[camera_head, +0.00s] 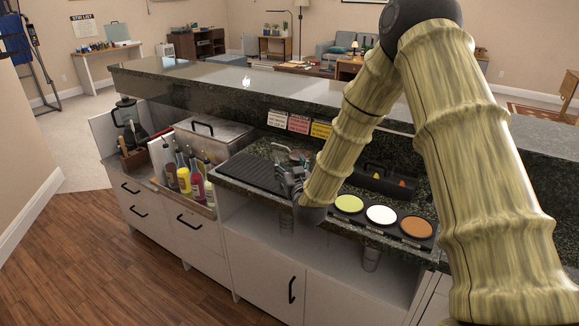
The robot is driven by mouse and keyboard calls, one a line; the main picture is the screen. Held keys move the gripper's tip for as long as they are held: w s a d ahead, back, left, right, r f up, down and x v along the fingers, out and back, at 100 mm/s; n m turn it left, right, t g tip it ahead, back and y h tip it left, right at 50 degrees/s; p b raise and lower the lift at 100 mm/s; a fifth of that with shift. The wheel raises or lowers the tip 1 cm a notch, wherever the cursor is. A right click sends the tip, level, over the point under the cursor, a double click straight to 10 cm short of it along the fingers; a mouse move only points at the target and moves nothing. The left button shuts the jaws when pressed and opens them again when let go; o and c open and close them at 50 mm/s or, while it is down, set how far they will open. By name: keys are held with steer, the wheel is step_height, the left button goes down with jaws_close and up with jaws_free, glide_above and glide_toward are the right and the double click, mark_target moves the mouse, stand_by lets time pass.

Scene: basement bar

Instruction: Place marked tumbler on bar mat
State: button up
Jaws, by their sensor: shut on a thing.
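The bar mat (250,175) is a black ribbed rectangle on the dark stone counter, left of my gripper. My gripper (284,168) is over the counter at the mat's right end, fingers pointing away from the camera. It is shut on a small clear glass, seemingly the marked tumbler (298,156), which shows just past the fingers. The gripper and wrist hide part of it, and its mark is too small to read. I cannot tell whether its base touches anything.
A black tray with green, white and brown discs (381,215) lies right of my wrist. A black caddy (386,180) stands behind it. Bottles (190,180) and a steel lidded box (213,134) are left of the mat. A raised stone ledge (240,88) runs behind.

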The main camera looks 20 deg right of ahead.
steer(key=shift+f, duration=0.15)
steer(key=o, duration=1.5)
steer(key=s, duration=0.4)
steer(key=s+a+b, duration=0.1)
steer(key=s, duration=0.3)
steer(key=s+b, duration=0.1)
steer(key=s, duration=0.3)
steer(key=shift+a, duration=0.25)
